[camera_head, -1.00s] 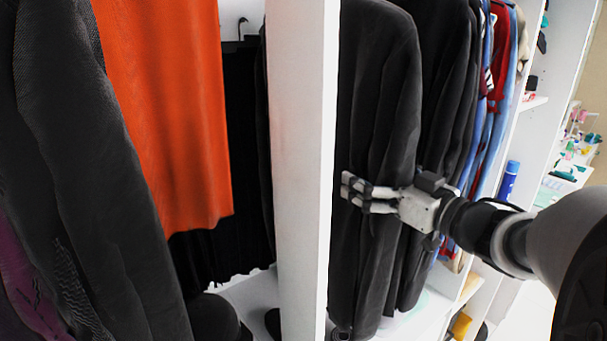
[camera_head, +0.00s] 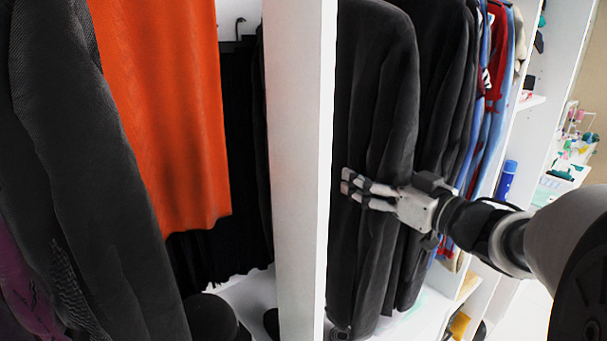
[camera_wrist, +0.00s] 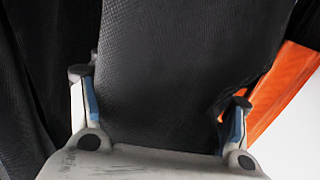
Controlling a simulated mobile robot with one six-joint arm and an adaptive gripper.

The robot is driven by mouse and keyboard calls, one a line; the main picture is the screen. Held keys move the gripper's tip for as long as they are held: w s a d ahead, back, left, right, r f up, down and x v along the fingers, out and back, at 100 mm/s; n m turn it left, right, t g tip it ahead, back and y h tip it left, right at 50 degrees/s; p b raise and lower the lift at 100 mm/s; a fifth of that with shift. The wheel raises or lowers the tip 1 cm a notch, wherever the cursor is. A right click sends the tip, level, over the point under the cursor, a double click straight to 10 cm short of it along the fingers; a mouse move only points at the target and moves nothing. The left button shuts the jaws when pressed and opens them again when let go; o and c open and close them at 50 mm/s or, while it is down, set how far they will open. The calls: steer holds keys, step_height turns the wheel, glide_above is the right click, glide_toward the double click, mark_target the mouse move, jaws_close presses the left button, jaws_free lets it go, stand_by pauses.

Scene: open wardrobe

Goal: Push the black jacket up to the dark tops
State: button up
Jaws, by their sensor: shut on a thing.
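A black jacket (camera_head: 375,90) hangs just right of the white upright panel in the head view. My gripper (camera_head: 350,183) reaches in from the right, with its fingers at the jacket's front about halfway down. In the wrist view, dark textured cloth of the jacket (camera_wrist: 185,60) fills the space between my two fingers (camera_wrist: 160,90), which are shut on it. Other dark tops (camera_head: 445,80) hang close behind the jacket, to its right. My gripper and arm hide part of the lower garments.
A white upright panel (camera_head: 300,150) stands left of the jacket. Beyond it hang an orange garment (camera_head: 165,120) and a dark grey garment (camera_head: 75,160). Blue and red clothes (camera_head: 490,100) hang farther right. A blue bottle (camera_head: 507,178) stands on the shelving.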

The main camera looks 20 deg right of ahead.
steer(key=shift+w+d+r, duration=0.1)
steer(key=shift+d, duration=0.2)
steer(key=o, duration=1.8)
steer(key=v, duration=1.2)
steer(key=shift+w, duration=0.1)
